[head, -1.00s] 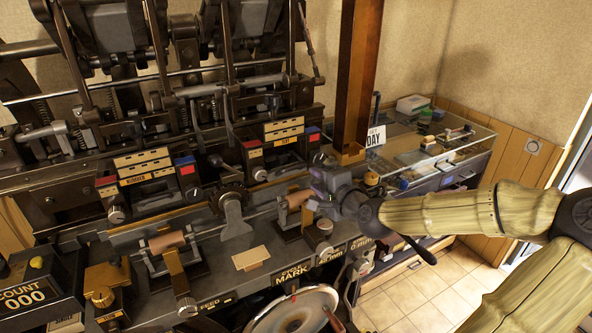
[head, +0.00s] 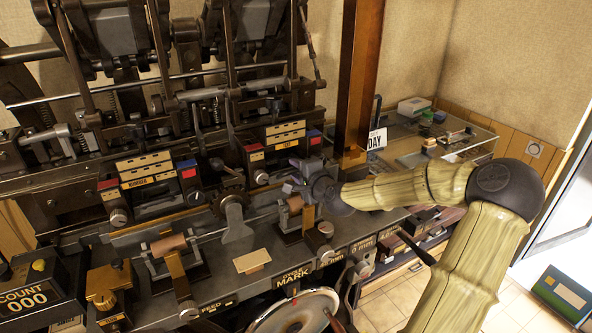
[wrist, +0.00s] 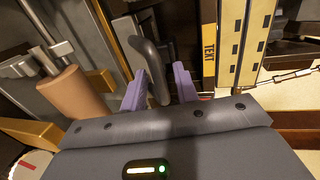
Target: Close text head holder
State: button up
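The text head holder (head: 284,142) sits on the right half of the press, with cream type strips, a small label and red and blue end blocks. In the wrist view its yellow TEXT label (wrist: 209,55) stands just right of my gripper (wrist: 160,88). A dark, bent lever handle (wrist: 148,62) rises between my two purple fingers. The fingers are apart, and a narrow gap shows between the handle and the right finger. In the head view my gripper (head: 290,188) is just below the holder, above a copper roller; its fingertips are partly hidden.
A matching number head (head: 146,178) sits to the left. A copper roller (wrist: 74,92) is close on the left in the wrist view. A brown upright post (head: 358,90) stands right of the holder. A glass-topped cabinet (head: 455,140) is behind my arm.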

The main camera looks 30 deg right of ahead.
aim_at(287, 162)
jog(key=shift+w, duration=0.1)
jog(key=shift+c, duration=0.4)
grip_shut()
jog(key=shift+r+x, duration=0.2)
jog(key=shift+x, duration=0.7)
jog(key=shift+r+x, duration=0.15)
jog(key=shift+x, duration=0.7)
jog(key=shift+o, duration=0.4)
grip_release()
jog(key=b+v, duration=0.1)
jog(key=v, duration=1.6)
